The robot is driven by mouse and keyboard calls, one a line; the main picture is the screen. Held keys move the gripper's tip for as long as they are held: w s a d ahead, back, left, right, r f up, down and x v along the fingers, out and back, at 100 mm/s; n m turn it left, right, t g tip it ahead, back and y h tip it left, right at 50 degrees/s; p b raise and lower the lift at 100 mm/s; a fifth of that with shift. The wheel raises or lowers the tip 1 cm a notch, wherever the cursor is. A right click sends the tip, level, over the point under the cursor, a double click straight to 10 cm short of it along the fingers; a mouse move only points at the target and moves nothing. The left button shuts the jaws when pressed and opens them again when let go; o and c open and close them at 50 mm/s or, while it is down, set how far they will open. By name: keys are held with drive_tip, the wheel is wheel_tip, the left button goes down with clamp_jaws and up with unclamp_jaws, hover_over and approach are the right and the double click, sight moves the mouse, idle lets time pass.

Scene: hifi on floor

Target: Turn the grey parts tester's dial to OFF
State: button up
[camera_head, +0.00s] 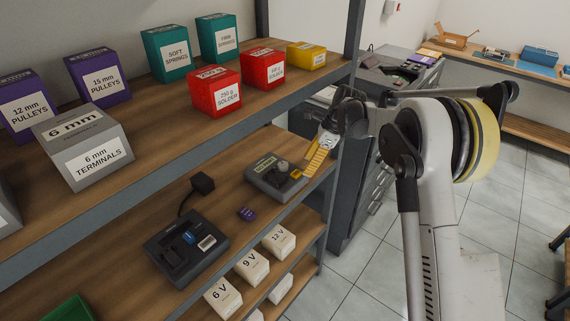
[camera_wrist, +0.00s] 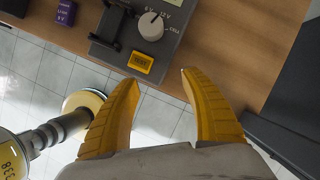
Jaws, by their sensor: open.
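The grey parts tester (camera_head: 275,178) sits on the middle shelf, near its right end. Its light grey round dial (camera_head: 283,166) shows large in the wrist view (camera_wrist: 151,27), with a dark pointer mark towards the top right. Labels reading 6 V, 12 V and CELL are around the dial; I cannot make out OFF. A yellow TEST button (camera_wrist: 140,62) is on the tester's near edge. My gripper (camera_wrist: 160,78) has its two yellow fingers apart and empty. The fingertips are just short of the tester's front edge, apart from the dial.
A black device (camera_head: 186,250) with a cable and a small purple box (camera_head: 246,214) share the shelf, left of the tester. Coloured boxes stand on the shelf above, white voltage boxes (camera_head: 252,270) below. A dark cabinet (camera_head: 362,190) stands at the right.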

sight(283, 164)
drive_tip(key=a, duration=0.2)
drive_tip(key=a+b, duration=0.1)
drive_tip(key=a, duration=0.2)
drive_tip(key=a+f, duration=0.1)
drive_tip(key=a, duration=0.2)
drive_tip(key=shift+w+a+b, duration=0.2)
drive_tip(key=shift+w+b, duration=0.1)
drive_tip(key=shift+w, duration=0.1)
drive_tip(key=shift+f, duration=0.1)
clamp_jaws()
